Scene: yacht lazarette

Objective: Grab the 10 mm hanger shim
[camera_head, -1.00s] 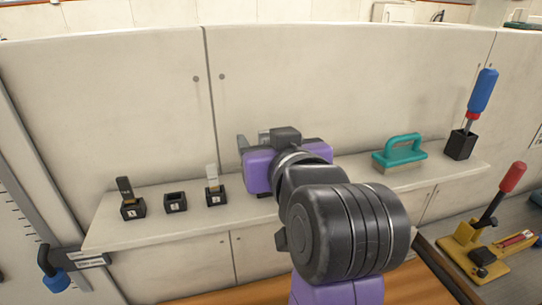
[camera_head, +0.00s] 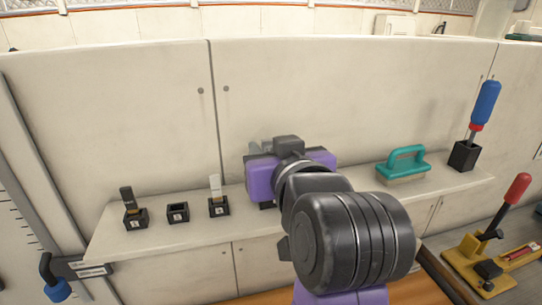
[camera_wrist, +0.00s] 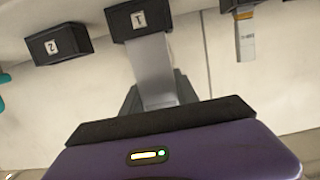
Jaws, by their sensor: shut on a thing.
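My gripper (camera_wrist: 155,97) is shut on a plain pale grey shim (camera_wrist: 151,65) in the wrist view. The shim's other end meets a black holder block (camera_wrist: 138,20) with a white label, and it appears to be still in that block. No thickness marking is readable on the held shim. In the head view my gripper (camera_head: 275,148) is over the shelf, right of the visible holders, and hides this block and most of the shim. Another pale shim (camera_head: 215,185) and a dark shim (camera_head: 127,197) stand upright in their own blocks.
An empty black holder (camera_head: 178,212) stands between the two filled ones on the shelf (camera_head: 160,237). Another empty block (camera_wrist: 62,45) is beside the held shim's block. A teal brush (camera_head: 403,163) and a blue-handled tool (camera_head: 485,105) stand to the right. The cabinet wall (camera_head: 330,95) rises close behind.

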